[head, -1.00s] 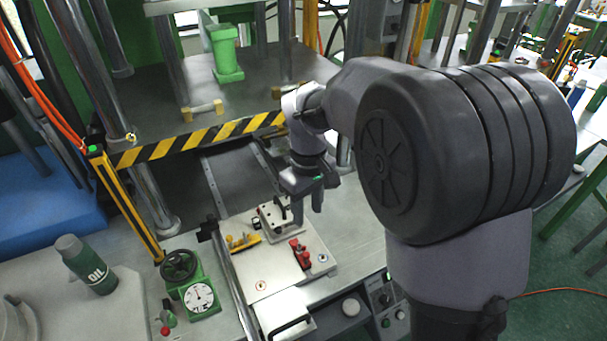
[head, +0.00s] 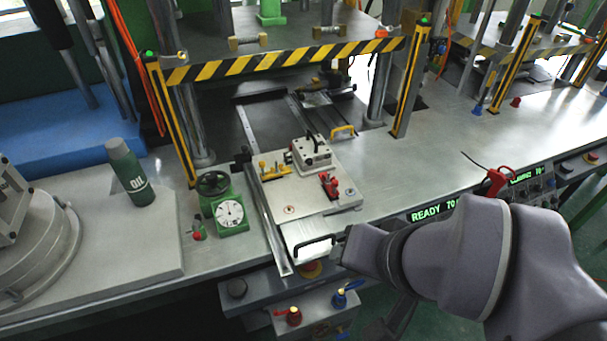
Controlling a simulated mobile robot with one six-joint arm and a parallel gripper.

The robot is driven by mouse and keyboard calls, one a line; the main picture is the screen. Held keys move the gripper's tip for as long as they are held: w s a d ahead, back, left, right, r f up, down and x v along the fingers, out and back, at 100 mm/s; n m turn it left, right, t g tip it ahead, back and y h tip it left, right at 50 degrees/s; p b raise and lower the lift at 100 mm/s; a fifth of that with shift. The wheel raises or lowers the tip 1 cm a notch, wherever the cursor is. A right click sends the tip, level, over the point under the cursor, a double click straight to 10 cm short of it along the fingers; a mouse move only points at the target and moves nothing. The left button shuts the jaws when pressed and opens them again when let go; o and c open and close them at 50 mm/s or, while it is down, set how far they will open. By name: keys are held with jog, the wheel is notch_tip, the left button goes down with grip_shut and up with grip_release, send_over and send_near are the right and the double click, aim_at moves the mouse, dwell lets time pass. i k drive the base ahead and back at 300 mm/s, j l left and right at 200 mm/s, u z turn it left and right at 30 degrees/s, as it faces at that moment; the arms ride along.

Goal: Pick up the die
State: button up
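The die appears to be the small metal block (head: 312,154) with a black handle on top, sitting at the back of the sliding plate (head: 330,210). It stands between a yellow clamp and a red clamp. My gripper (head: 341,246) is at the front edge of the plate, beside the right end of the plate's black pull handle (head: 312,247). It is well in front of the die and apart from it. My wrist hides most of the fingers, so I cannot see whether they are open or shut, or whether they touch the handle.
The yellow clamp (head: 276,172) and red clamp (head: 329,186) stand close to the die. A striped bar (head: 290,62) and posts frame the press behind. A green dial gauge (head: 231,214) is left of the plate. The bench on the right is largely clear.

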aim_at(312, 149)
jog(key=i+l+u, duration=0.45)
jog(key=l, duration=0.15)
jog(key=l+u, duration=0.2)
jog(key=i+l+u, duration=0.25)
jog(key=l, duration=0.25)
jog(key=k+j, duration=0.05)
jog(key=k, duration=0.05)
